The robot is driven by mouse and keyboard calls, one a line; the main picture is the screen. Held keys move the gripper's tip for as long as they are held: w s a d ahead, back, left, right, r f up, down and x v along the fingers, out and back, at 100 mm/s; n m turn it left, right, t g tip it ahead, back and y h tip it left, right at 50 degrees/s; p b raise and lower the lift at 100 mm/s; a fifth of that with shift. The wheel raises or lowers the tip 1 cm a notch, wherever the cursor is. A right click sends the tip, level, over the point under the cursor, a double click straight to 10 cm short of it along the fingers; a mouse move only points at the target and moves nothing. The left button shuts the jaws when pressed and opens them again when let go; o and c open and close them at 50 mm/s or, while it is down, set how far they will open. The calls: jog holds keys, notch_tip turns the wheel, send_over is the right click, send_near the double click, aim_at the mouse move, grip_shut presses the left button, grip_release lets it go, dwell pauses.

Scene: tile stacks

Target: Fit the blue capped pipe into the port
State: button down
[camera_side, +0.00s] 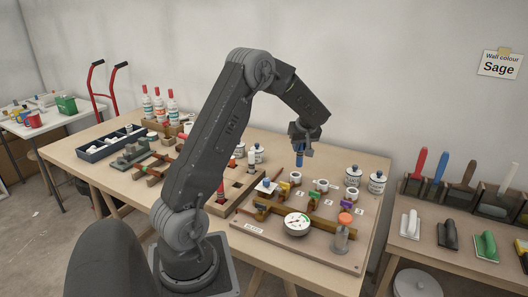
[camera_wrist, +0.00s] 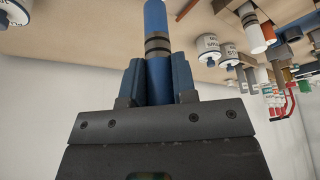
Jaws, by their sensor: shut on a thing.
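The blue capped pipe (camera_side: 299,159) hangs upright below my gripper (camera_side: 300,147), above the table. In the wrist view the blue pipe (camera_wrist: 156,18) has dark bands and sits between the two fingers of my gripper (camera_wrist: 157,80), which is shut on it. Below and slightly right, white ring-shaped ports (camera_side: 322,185) stand in a row on a board (camera_side: 262,240) with small number labels. Another white port (camera_side: 351,193) stands to the right. The pipe is clear of the board and ports. I cannot tell which port is meant.
A wooden rack (camera_side: 243,180) with pipes is to the left. The air around the held pipe looks free.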

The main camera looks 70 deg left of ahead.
jog(key=w+d+r+m+t, duration=0.1)
jog(key=w+d+r+m, duration=0.2)
jog(key=w+d, duration=1.1)
jog(key=shift+w+a+f, duration=0.1)
jog(key=shift+f, duration=1.35)
jog(key=shift+w+a+f, duration=0.1)
jog(key=shift+f, duration=1.35)
jog(key=shift+s+d+f, duration=0.1)
jog(key=shift+f, duration=1.9)
jog(key=c, duration=0.8)
grip_release()
jog(key=shift+c, duration=0.2)
jog(key=shift+r, duration=0.1)
jog(key=shift+v, duration=2.95)
